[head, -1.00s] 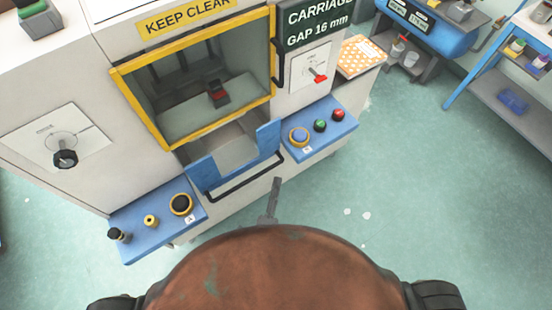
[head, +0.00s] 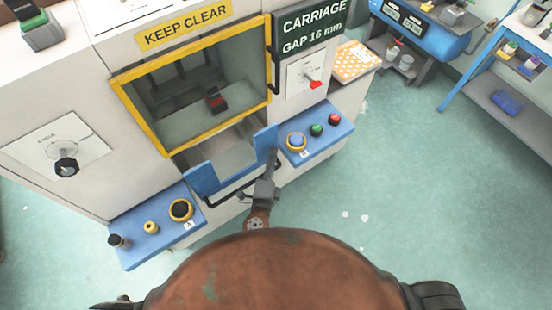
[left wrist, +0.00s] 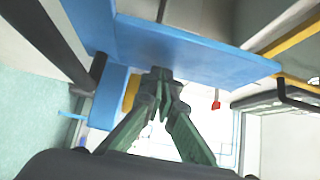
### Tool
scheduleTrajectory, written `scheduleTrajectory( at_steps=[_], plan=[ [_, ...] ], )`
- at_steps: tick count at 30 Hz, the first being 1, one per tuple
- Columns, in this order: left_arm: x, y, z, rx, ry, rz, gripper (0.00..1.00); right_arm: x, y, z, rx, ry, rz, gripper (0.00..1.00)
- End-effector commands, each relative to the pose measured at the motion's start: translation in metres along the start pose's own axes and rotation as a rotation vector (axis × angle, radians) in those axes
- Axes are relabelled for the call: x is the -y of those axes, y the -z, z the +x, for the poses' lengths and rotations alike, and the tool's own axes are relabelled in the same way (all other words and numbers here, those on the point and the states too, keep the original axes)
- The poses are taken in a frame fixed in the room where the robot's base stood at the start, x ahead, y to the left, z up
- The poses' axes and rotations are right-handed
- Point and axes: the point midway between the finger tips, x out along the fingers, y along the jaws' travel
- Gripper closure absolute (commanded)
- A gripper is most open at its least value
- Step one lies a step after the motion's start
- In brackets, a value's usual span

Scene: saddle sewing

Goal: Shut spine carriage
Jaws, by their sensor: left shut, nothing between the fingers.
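The spine carriage is a blue-sided, U-fronted tray (head: 203,182) below the yellow-framed window of the machine, with a black bar handle (head: 228,191) across its front. A sign (head: 312,28) on the machine reads "CARRIAGE GAP 16 mm". My left gripper (head: 272,157) is shut and empty at the right end of the carriage front. In the left wrist view its closed fingertips (left wrist: 160,78) are close to a blue panel (left wrist: 185,52); I cannot tell whether they touch it. My right gripper is not in view.
A blue button shelf (head: 337,134) with blue, green and red buttons is right of the carriage. Another blue shelf (head: 150,249) with knobs is at its left. The yellow-framed window (head: 190,85) stands above. Open floor (head: 420,190) lies to the right.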

Motion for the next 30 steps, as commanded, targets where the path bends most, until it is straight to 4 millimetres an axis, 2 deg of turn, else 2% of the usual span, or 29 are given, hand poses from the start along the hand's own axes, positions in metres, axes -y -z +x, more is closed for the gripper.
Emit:
scheduleTrajectory(
  at_steps=[10,21,30],
  plan=[
    [0.000,-0.004,0.004,0.000,0.001,0.002,1.00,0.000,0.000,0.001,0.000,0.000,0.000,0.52],
    [-0.001,-0.059,0.059,0.003,0.001,0.002,1.00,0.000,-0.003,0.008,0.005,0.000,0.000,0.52],
    [0.001,-0.067,0.066,0.006,0.002,0.001,1.00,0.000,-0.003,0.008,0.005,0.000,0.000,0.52]
  ],
)
